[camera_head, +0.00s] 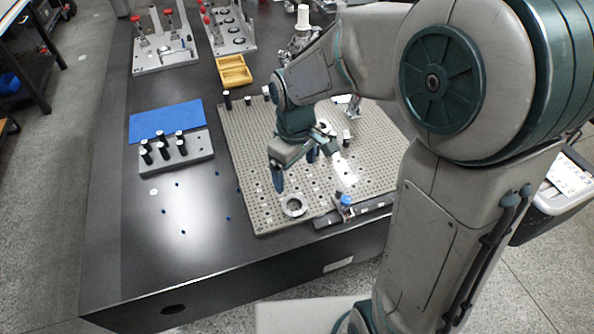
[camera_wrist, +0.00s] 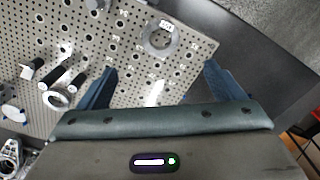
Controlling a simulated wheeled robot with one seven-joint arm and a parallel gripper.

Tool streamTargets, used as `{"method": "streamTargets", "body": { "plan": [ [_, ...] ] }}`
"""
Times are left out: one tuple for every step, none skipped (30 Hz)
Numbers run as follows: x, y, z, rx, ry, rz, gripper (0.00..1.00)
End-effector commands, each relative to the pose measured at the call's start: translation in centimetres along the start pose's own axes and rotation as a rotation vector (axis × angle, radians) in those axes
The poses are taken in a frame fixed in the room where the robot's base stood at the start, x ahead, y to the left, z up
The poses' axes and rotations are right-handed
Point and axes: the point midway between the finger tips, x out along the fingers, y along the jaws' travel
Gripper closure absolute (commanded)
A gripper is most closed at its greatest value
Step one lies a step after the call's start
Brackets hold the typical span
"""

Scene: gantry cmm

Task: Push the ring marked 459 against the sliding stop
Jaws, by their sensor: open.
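A grey metal ring (camera_head: 293,206) lies flat on the perforated plate near its front edge. It also shows in the wrist view as a ring (camera_wrist: 149,42) with a small white tag whose number I cannot read surely. A part with a blue knob (camera_head: 346,200), perhaps the sliding stop, stands right of the ring at the front edge, apart from it. My gripper (camera_head: 297,168) is open and empty above the plate, behind the ring. In the wrist view the fingers of my gripper (camera_wrist: 162,86) are wide apart, and the ring lies beyond them.
The perforated plate (camera_head: 246,160) has free room left of the ring. A second ring (camera_wrist: 58,99) lies on it near dark pins (camera_wrist: 56,76). A grey block with black pins (camera_head: 200,156) and a blue mat (camera_head: 150,122) lie left of the plate.

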Motion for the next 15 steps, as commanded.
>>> {"method": "streamTargets", "body": {
  "plan": [
    [0.3, 0.0, 0.0, 0.000, -0.001, -0.001, 0.12],
    [0.5, 0.0, 0.0, 0.000, -0.002, -0.001, 0.12],
    [0.9, 0.0, 0.1, 0.001, -0.002, -0.001, 0.12],
    [1.3, 0.0, 0.1, 0.001, -0.004, -0.002, 0.12],
    [1.7, 0.0, 0.1, 0.001, -0.005, -0.003, 0.12],
    [2.3, 0.0, 0.1, 0.001, -0.004, -0.002, 0.12],
    [2.8, 0.0, 0.1, 0.002, -0.004, -0.003, 0.12],
    [3.4, -0.1, 0.1, 0.002, -0.004, -0.004, 0.12],
    [4.2, -0.1, 0.1, 0.002, -0.006, -0.004, 0.12],
    [4.8, -0.1, 0.1, 0.002, -0.005, -0.004, 0.12],
    [5.5, -0.1, 0.1, 0.002, -0.006, -0.004, 0.12],
    [6.2, -0.1, 0.1, 0.001, -0.005, -0.003, 0.12],
    [6.9, -0.1, 0.1, 0.000, -0.005, -0.003, 0.12],
    [7.5, -0.1, 0.1, 0.000, -0.005, -0.004, 0.12],
    [8.3, -0.1, 0.1, 0.001, -0.005, -0.003, 0.12]
  ]
}}
